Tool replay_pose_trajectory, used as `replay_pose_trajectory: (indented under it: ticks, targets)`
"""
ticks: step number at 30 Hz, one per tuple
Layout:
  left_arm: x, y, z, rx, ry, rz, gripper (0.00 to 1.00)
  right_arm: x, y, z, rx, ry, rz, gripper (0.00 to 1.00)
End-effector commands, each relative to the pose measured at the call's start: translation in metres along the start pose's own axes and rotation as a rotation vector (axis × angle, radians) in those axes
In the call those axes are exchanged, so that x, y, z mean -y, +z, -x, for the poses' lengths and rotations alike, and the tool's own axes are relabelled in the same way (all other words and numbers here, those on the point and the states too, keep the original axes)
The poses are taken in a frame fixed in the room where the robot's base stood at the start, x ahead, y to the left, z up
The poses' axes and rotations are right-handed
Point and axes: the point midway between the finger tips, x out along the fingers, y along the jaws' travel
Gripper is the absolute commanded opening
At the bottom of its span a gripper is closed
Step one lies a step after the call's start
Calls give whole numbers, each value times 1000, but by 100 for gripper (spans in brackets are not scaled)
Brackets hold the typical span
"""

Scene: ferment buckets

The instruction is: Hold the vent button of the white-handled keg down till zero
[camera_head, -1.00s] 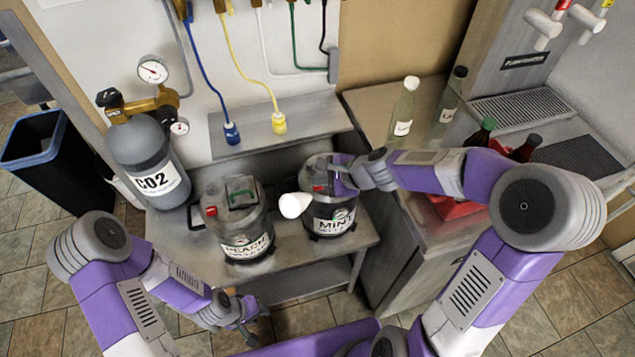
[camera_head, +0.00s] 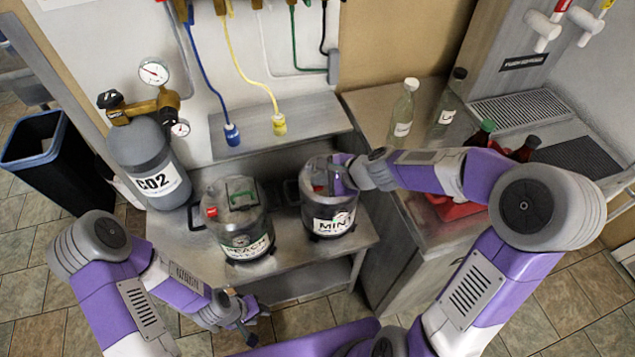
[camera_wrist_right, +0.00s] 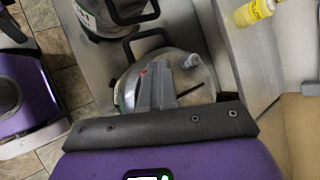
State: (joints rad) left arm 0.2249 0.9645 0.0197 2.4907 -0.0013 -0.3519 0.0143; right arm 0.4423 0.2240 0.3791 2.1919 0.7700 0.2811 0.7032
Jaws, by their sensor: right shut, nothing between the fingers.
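The keg labelled MINT (camera_head: 334,222) stands upright on the steel table, with a grey lid. My right gripper (camera_head: 331,180) is over this lid, shut and empty. In the right wrist view, my right fingertips (camera_wrist_right: 155,72) overlap the lid, close to a small red part (camera_wrist_right: 143,72); contact cannot be told. A pale grey piece (camera_wrist_right: 190,61) shows on the lid; a white handle is not clearly seen. My left gripper (camera_head: 257,322) is open and empty, low in front of the table.
A CO2 cylinder (camera_head: 145,155) with gauges stands at the left. Blue (camera_head: 232,134) and yellow (camera_head: 279,124) connectors rest on the back shelf. Bottles (camera_head: 404,115) stand on the right counter. A black bin (camera_head: 60,165) is at far left.

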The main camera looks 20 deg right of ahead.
Motion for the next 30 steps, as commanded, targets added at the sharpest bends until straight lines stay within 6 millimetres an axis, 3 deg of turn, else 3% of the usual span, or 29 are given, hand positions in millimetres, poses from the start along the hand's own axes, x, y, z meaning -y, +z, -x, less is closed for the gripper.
replay_pose_trajectory:
  ticks: [6, 19, 30]
  targets:
    - [-5, 0, 12, 0, 0, 0, 38, 7, 7, 10, 1, 0, 1, 0]
    - [-6, 1, 15, 0, 0, 0, 38, 9, 9, 12, 0, -1, 1, 0]
    - [-18, 2, 48, 0, 0, 0, 38, 28, 28, 38, 0, -1, 1, 0]
